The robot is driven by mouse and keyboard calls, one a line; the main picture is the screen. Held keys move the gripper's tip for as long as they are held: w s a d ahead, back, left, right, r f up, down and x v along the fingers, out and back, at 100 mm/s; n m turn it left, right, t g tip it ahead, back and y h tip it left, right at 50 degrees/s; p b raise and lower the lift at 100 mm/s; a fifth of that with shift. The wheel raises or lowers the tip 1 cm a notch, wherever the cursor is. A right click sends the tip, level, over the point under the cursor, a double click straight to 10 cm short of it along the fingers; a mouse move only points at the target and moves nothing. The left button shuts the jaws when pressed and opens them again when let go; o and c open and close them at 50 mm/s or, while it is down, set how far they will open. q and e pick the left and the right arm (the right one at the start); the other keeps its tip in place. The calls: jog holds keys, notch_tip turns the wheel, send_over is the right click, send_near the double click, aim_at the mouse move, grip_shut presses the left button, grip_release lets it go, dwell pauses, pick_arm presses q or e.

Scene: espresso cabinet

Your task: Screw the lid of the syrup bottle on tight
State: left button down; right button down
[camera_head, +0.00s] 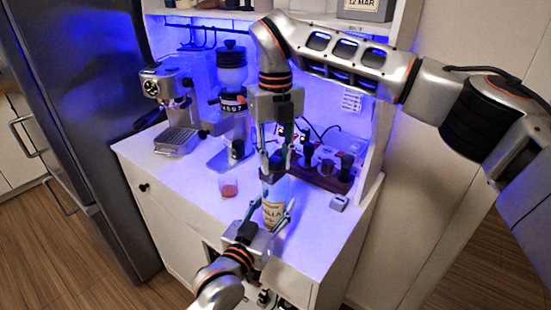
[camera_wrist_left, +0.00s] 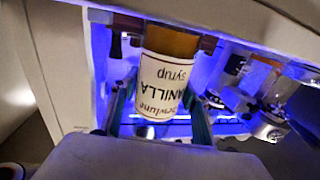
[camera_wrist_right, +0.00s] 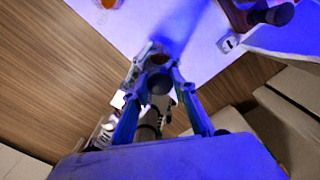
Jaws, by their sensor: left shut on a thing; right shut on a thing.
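The syrup bottle (camera_head: 272,213), with a cream vanilla label, stands upright near the front of the counter. Its label also shows upside down in the left wrist view (camera_wrist_left: 162,86). My left gripper (camera_head: 268,215) is shut on the bottle's body, one finger on each side. My right gripper (camera_head: 275,165) comes straight down from above and is shut at the bottle's top. A dark round lid (camera_wrist_right: 159,84) shows between its fingers in the right wrist view. The fingers hide the lid's seat on the neck, so I cannot tell how tight it is.
An espresso machine (camera_head: 177,108) and a grinder (camera_head: 233,95) stand at the back left of the counter (camera_head: 190,190). A small glass (camera_head: 228,188) stands left of the bottle. A wooden holder (camera_head: 325,178) and a small grey box (camera_head: 339,202) are at the right.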

jog(key=m, duration=0.3)
jog(key=c, duration=1.6)
grip_release()
jog(key=shift+c, duration=0.2)
jog(key=shift+r, duration=2.3)
jog(key=shift+c, duration=0.6)
jog(key=shift+r+n, duration=0.85)
jog(key=shift+n, duration=0.4)
jog(key=shift+r+n, duration=0.85)
jog(key=shift+n, duration=0.4)
